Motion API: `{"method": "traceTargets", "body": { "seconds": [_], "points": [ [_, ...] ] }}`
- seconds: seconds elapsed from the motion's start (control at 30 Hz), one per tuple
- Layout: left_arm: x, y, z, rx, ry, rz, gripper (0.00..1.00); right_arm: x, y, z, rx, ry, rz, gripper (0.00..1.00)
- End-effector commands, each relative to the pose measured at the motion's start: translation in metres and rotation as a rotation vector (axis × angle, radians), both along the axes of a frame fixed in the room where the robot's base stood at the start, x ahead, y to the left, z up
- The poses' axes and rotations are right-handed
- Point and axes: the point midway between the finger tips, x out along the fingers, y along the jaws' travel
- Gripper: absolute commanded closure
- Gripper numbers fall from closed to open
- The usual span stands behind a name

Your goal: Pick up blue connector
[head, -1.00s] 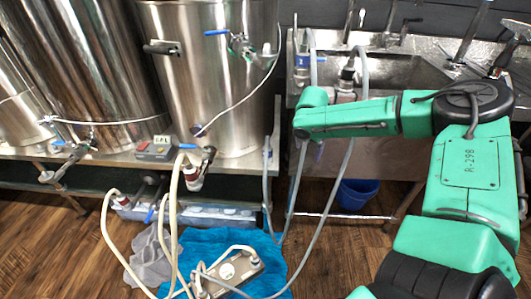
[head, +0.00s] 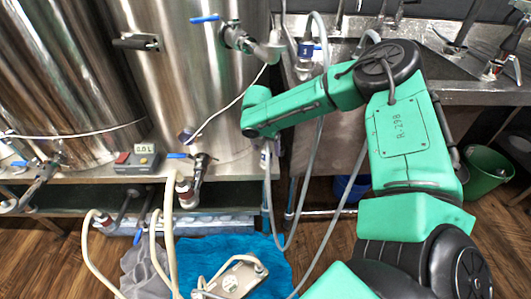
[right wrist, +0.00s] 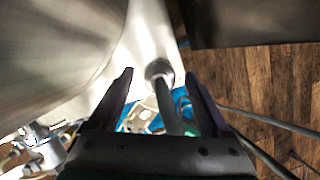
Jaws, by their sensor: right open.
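My right gripper (right wrist: 159,76) is open in the right wrist view, with a dark finger on each side. A pale grey round hose end (right wrist: 159,70) with a grey hose shows between the fingertips; I cannot tell its depth or whether it is touched. In the head view the right gripper is mostly hidden by my green wrist. Just below that wrist, a bluish-grey connector (head: 265,156) sits on a hose at the bench's right end. A second connector with a blue body (head: 306,49) is at the sink's left edge. I cannot tell which is the task's connector. My left gripper is not in view.
Steel kettles stand close on the left, with a valve (head: 235,35) near my arm. Hoses hang in front of the bench. The sink (head: 390,60) is behind my arm; a green bucket (head: 486,172) is right.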

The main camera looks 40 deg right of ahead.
Motion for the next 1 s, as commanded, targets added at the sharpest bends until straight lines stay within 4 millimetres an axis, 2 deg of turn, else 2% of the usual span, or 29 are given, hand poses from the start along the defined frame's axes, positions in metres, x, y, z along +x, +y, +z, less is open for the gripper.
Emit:
{"method": "traceTargets", "body": {
  "seconds": [0.07, 0.27, 0.3, 0.37, 0.4, 0.5, 0.83, 0.9, 1.0],
  "points": [
    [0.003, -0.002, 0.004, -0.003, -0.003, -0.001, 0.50, 0.001, -0.003, -0.012, 0.000, 0.001, -0.001, 0.18],
    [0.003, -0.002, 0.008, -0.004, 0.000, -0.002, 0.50, 0.002, -0.004, -0.012, 0.001, -0.001, -0.001, 0.18],
    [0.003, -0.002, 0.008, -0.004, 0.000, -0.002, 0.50, 0.002, -0.004, -0.012, 0.001, -0.001, -0.001, 0.26],
    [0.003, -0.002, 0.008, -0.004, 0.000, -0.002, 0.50, 0.002, -0.004, -0.012, 0.001, -0.001, -0.001, 0.49],
    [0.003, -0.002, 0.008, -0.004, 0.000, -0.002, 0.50, 0.002, -0.004, -0.012, 0.001, -0.001, -0.001, 0.64],
    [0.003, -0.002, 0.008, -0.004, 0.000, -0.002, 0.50, 0.002, -0.004, -0.012, 0.001, -0.001, -0.002, 1.00],
    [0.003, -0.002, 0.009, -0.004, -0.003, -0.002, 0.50, 0.002, -0.003, -0.009, 0.000, -0.003, -0.001, 1.00],
    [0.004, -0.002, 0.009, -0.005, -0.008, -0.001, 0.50, 0.002, -0.001, -0.004, 0.000, -0.002, 0.000, 1.00],
    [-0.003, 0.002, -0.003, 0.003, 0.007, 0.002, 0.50, 0.002, 0.000, 0.009, 0.000, -0.004, -0.001, 1.00]
  ]
}}
